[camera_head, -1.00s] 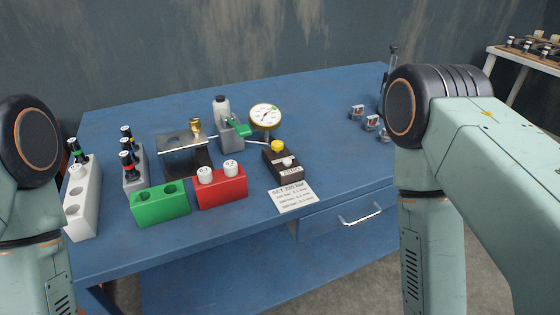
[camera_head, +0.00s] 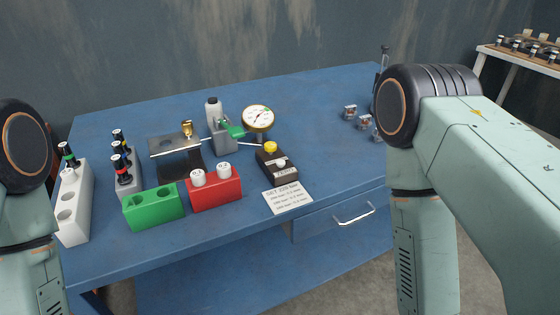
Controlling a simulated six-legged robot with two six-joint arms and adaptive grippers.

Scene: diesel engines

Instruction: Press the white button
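The white button (camera_head: 281,162) sits on the front part of a small dark box (camera_head: 266,160) on the blue table. A yellow knob (camera_head: 270,147) stands behind it on the same box. Both of my arms show only as upper links at the left and right edges of the head view. Neither gripper is in the picture, and nothing is seen touching the button.
A blue table (camera_head: 310,100) carries a pressure gauge (camera_head: 258,119), a red block (camera_head: 214,190) with white caps, a green block (camera_head: 153,207), a white holder (camera_head: 75,205) and a paper card (camera_head: 288,197). A drawer handle (camera_head: 354,215) juts from the front. The table right of the box is clear.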

